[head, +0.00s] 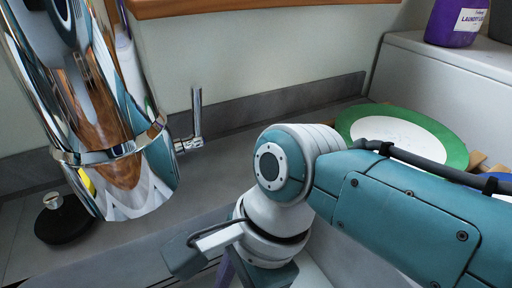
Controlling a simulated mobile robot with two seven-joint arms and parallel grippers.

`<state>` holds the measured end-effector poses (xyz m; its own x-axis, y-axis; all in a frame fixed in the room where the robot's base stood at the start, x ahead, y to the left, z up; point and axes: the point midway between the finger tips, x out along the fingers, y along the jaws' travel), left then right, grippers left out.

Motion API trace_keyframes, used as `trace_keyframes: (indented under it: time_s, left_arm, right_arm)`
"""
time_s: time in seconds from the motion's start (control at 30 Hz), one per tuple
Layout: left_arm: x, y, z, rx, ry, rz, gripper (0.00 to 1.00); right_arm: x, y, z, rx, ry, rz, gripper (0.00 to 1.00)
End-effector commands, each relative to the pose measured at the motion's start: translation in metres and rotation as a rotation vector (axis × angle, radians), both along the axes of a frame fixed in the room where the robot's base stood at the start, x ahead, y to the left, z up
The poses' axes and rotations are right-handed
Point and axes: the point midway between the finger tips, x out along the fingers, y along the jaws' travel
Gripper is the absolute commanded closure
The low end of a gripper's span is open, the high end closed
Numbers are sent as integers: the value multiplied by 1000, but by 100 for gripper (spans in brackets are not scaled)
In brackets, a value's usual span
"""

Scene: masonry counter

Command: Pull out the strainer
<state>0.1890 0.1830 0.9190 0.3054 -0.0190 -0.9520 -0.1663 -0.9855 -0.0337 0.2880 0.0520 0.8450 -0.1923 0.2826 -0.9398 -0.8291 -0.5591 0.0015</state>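I cannot make out a strainer for certain. A black round disc with a small metal knob (62,222) sits on the grey counter at the lower left; I cannot tell whether it is a strainer or a stopper. My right arm comes in from the right and bends down at its wrist near the bottom middle. Its fingertips are not visible, cut off by the lower edge or hidden by the wrist, so whether they are open or shut does not show. My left gripper is not in view.
A large mirror-like chrome cylinder (135,175) fills the upper left, close to the camera. A chrome lever (196,118) stands behind it. A green-rimmed white plate (440,145) lies at the right. A purple laundry bottle (455,22) stands on a white ledge (405,75).

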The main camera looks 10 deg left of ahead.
Motion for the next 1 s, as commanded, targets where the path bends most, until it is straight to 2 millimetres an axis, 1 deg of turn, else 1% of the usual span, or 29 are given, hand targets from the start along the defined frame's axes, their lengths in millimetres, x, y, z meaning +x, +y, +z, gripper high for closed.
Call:
trace_keyframes:
  time_s: [0.03, 0.27, 0.5, 0.67, 1.0]
  left_arm:
    - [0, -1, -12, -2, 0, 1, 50]
    - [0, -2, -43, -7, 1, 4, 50]
    - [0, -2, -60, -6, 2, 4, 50]
    - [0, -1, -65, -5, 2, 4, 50]
    - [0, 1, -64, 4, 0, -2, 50]
  right_arm:
    - [-1, 2, -11, 0, 0, 1, 48]
    - [-6, 9, -39, 2, -1, 1, 48]
    - [-12, 19, -63, 2, 0, 1, 48]
    - [-14, 21, -70, 2, 0, 1, 48]
    - [-15, 22, -70, 2, -1, 1, 48]
